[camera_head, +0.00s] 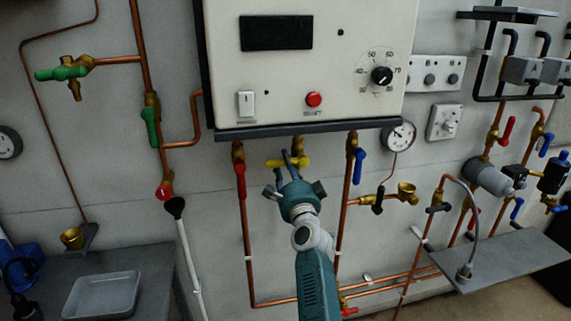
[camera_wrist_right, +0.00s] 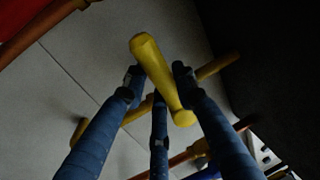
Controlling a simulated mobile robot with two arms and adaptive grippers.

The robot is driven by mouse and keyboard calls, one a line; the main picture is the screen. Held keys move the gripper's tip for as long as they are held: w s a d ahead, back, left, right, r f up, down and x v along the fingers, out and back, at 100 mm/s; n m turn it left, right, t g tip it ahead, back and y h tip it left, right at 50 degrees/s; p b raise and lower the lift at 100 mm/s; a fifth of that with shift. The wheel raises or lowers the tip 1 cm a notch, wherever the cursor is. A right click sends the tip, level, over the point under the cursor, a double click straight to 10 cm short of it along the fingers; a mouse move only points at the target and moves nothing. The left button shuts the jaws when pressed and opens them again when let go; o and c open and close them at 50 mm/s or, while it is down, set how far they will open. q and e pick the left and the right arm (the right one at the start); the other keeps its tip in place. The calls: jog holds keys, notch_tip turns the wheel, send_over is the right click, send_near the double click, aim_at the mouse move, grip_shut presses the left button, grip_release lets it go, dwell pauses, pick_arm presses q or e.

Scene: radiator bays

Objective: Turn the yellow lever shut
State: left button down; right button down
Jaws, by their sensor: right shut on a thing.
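The yellow lever (camera_head: 303,160) sits on a brass valve under the white control box, and part of it is hidden behind my right gripper (camera_head: 288,166). In the right wrist view the lever (camera_wrist_right: 155,70) lies slanted between the blue fingers of my right gripper (camera_wrist_right: 158,85), with fingers on both sides of it. The right gripper is shut on the lever. A thin yellowish pipe or stem (camera_wrist_right: 215,67) runs behind the lever and fingers. My left gripper is not in view.
A red lever (camera_head: 240,180) is close on the left and a blue lever (camera_head: 358,165) on the right, both on copper pipes. The control box (camera_head: 310,95) overhangs just above. A grey bench (camera_head: 150,265) with a tray (camera_head: 102,294) stands at the lower left.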

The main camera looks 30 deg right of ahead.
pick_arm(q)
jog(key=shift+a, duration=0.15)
pick_arm(e)
jog(key=shift+r, duration=0.1)
jog(key=c, duration=1.4)
grip_release()
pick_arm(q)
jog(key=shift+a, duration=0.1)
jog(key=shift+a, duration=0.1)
